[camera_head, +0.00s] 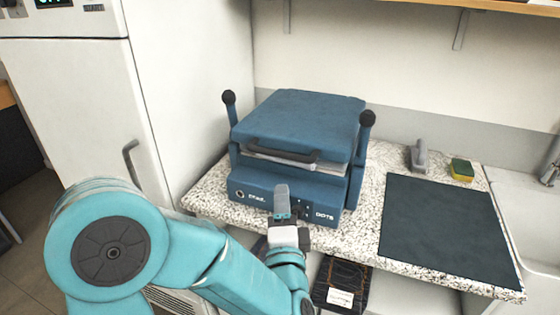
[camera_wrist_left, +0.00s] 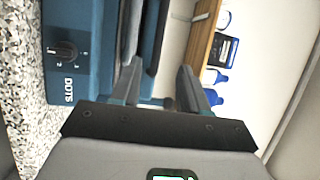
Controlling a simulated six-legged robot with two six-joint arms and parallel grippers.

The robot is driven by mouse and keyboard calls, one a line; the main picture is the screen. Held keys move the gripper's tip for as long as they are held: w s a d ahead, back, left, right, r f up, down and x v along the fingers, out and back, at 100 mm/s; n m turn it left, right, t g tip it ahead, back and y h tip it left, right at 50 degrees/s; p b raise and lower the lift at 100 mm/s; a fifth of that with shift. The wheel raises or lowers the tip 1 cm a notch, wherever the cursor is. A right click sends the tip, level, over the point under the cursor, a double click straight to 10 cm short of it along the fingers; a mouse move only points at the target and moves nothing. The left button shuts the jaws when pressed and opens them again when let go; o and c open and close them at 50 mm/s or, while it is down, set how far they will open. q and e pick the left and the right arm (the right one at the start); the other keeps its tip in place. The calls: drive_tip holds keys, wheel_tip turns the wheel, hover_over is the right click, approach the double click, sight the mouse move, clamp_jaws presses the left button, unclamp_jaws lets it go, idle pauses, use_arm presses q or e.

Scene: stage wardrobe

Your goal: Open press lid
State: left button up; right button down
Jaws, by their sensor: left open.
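The blue press (camera_head: 290,190) stands on the speckled counter, with its lid (camera_head: 300,118) down. A dark bar handle (camera_head: 282,149) runs along the lid's front edge, and pale layers show in the gap beneath it. My left gripper (camera_head: 282,203) is in front of the press's lower front panel, below the handle in the picture. In the left wrist view my gripper (camera_wrist_left: 160,82) is open, its two fingers apart. The press's blue front with a knob (camera_wrist_left: 66,52) fills the left there. I cannot tell whether a finger touches the press. My right gripper is out of view.
A dark mat (camera_head: 445,230), a grey tool (camera_head: 418,157) and a sponge (camera_head: 462,169) lie right of the press. A white cabinet (camera_head: 85,100) stands left. A shelf (camera_head: 500,5) hangs above.

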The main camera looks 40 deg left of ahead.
sight(280, 157)
use_arm(q)
drive_tip(key=p+x, duration=0.2)
drive_tip(key=x, duration=1.3)
drive_tip(key=shift+f, duration=0.1)
drive_tip(key=shift+a, duration=0.1)
drive_tip(key=shift+c, duration=0.2)
clamp_jaws()
